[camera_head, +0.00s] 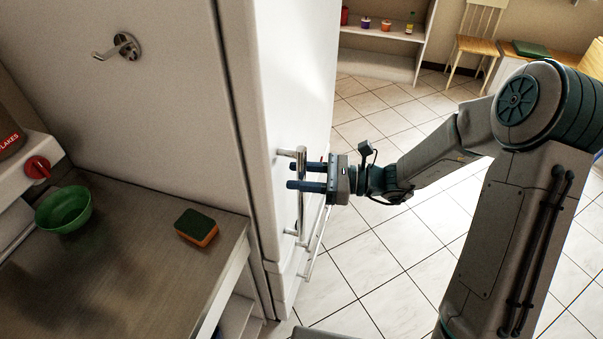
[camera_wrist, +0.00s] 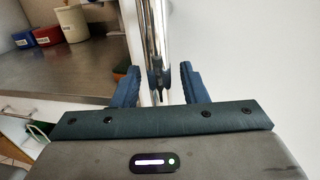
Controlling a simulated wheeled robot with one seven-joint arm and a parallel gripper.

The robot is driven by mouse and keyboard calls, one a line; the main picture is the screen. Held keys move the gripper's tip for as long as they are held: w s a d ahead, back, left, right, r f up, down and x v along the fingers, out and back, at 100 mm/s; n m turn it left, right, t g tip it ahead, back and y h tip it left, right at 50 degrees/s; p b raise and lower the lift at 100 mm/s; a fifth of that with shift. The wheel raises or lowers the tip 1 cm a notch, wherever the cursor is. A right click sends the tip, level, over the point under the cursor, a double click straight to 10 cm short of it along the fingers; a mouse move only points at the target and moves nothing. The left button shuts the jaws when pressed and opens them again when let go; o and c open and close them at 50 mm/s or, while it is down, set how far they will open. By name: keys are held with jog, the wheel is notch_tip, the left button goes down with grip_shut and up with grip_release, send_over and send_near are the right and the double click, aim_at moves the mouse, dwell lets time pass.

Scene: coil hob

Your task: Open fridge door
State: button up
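The white fridge (camera_head: 290,75) stands in the middle of the head view, and its door looks closed. A vertical chrome handle (camera_head: 301,210) is fixed on the door's front; it also shows in the wrist view (camera_wrist: 150,35). My gripper (camera_head: 304,176) is at the handle, with its blue fingers reaching past the bar. In the wrist view my gripper (camera_wrist: 158,88) is open, one finger on each side of the bar, with gaps between. Where the fingers cross the bar is partly hidden.
A counter (camera_head: 130,235) at left holds a green bowl (camera_head: 64,209) and a sponge (camera_head: 197,227). A second chrome handle (camera_head: 317,245) sits low on the fridge. A shelf unit (camera_head: 375,62) and a chair (camera_head: 478,45) are at the back. Tiled floor before the fridge is clear.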

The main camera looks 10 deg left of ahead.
grip_shut()
